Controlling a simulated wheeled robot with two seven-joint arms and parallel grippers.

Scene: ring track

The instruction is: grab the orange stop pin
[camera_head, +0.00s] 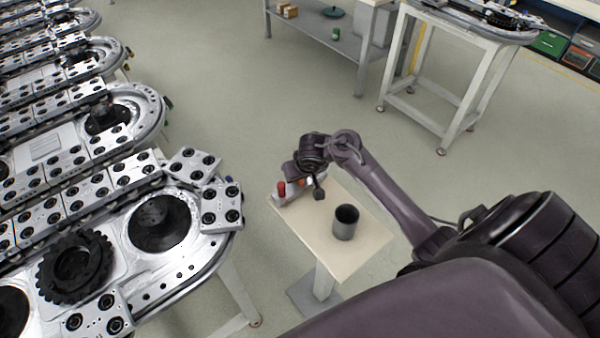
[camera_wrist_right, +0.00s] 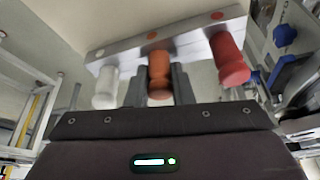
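The orange stop pin (camera_wrist_right: 159,74) stands in a pale grey holder bar (camera_wrist_right: 165,45) between a white pin (camera_wrist_right: 106,88) and a red pin (camera_wrist_right: 229,60). In the right wrist view, the two dark fingers of my right gripper (camera_wrist_right: 159,88) lie close against both sides of the orange pin, with no clear gap. The pin is still at the bar. In the head view, the red pin (camera_head: 281,188) shows at the left end of the holder, and my right wrist largely hides the other pins. My left gripper is out of view.
The holder lies on a small beige stand (camera_head: 350,258), near a dark grey cup (camera_head: 345,222). Metal ring tracks (camera_head: 190,245) stand close on the left. A grey shelf table (camera_head: 340,42) and a white-framed table (camera_head: 455,90) stand behind. Floor between is clear.

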